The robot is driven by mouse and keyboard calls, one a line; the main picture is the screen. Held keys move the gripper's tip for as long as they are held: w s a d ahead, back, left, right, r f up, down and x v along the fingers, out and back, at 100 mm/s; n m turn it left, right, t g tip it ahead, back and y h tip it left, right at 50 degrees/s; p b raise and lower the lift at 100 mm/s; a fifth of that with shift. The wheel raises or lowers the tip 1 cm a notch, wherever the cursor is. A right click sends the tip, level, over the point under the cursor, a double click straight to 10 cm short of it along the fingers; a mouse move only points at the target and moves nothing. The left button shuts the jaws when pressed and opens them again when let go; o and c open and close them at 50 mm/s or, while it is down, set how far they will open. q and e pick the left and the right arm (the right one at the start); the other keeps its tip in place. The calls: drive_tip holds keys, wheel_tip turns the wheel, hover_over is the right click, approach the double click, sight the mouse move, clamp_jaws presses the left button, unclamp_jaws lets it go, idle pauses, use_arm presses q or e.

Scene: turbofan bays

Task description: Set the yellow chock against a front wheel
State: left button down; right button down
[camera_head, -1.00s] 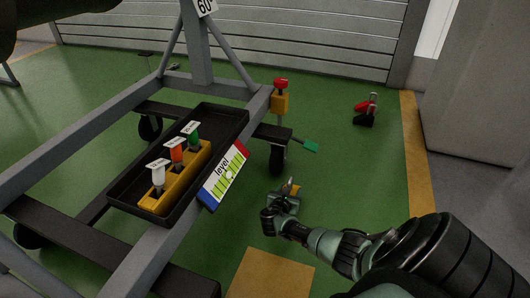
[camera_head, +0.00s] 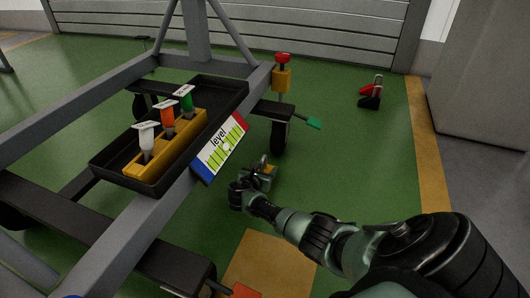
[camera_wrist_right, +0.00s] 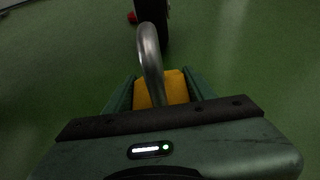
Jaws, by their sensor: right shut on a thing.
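In the head view only a little of the chock (camera_head: 269,168) shows past the gripper. The wheel (camera_wrist_right: 153,22) is straight ahead in the wrist view, with a gap between it and the chock. Whether the chock touches the floor I cannot tell. My left gripper is out of view.
A green-tipped lever (camera_head: 313,123) juts out near the wheel. A red and black object (camera_head: 371,92) sits on the floor at right. Floor between is clear.

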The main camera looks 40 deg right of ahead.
drive_tip(key=shift+r, duration=0.15)
drive_tip(key=c, duration=0.5)
unclamp_jaws()
drive_tip(key=shift+f, duration=0.2)
drive_tip(key=shift+r, duration=0.25)
drive_tip(key=p+v, duration=0.9)
drive_tip(key=v, duration=0.3)
drive_tip(key=shift+s+f, duration=0.1)
drive_tip(key=shift+f, duration=0.05)
